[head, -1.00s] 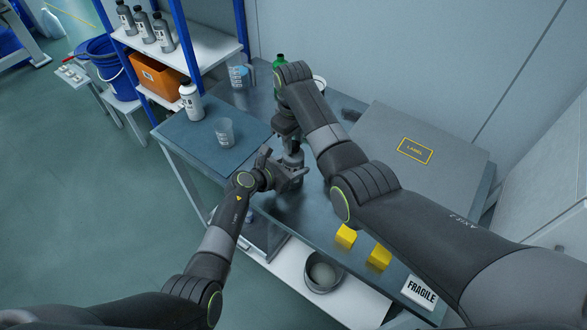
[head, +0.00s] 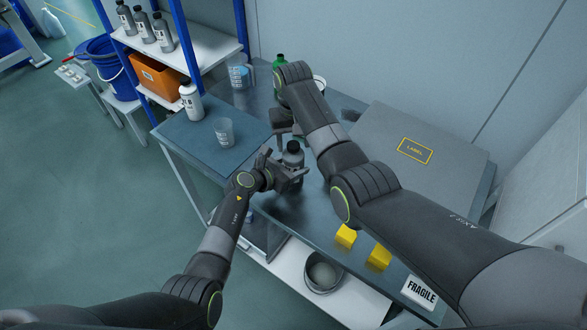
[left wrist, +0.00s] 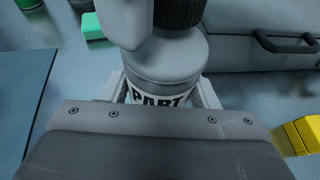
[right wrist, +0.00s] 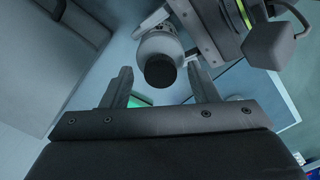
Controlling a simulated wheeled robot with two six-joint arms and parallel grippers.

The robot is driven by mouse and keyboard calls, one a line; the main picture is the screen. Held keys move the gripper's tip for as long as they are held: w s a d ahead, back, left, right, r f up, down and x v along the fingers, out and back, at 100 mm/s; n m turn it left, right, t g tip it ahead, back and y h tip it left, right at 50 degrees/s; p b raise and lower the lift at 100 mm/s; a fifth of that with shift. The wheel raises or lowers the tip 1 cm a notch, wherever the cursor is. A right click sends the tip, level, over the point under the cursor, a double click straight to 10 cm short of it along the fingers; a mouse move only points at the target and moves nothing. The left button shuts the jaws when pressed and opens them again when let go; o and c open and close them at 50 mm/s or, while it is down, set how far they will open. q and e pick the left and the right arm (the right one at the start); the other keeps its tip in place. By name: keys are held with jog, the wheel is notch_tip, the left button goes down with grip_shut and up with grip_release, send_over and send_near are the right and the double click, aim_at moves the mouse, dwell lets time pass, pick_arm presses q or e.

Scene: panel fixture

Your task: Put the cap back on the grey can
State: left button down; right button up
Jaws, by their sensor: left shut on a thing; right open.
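The grey can (head: 292,162) stands upright on the bench, with a dark cap (head: 293,146) on its top. My left gripper (head: 288,178) is shut around the can's body, and its label partly shows in the left wrist view (left wrist: 165,98). The ribbed cap also shows at the top of that view (left wrist: 180,12). My right gripper (right wrist: 160,82) is open, with the cap (right wrist: 160,72) seen between its fingers and apart from them. In the head view my right gripper is just behind the can, and my right arm partly hides it.
A clear beaker (head: 224,132) and a white bottle (head: 191,101) stand on the blue mat (head: 190,140). A grey case (head: 440,150) lies at right. Yellow blocks (head: 346,236) sit near the front edge. A green bottle (head: 279,62) is behind my right arm.

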jog(key=shift+r, duration=0.15)
notch_tip(320, 180, up, 7)
jog(key=shift+r, duration=0.1)
dwell(0.3)
pick_arm(q)
jog(key=shift+c, duration=2.2)
grip_release()
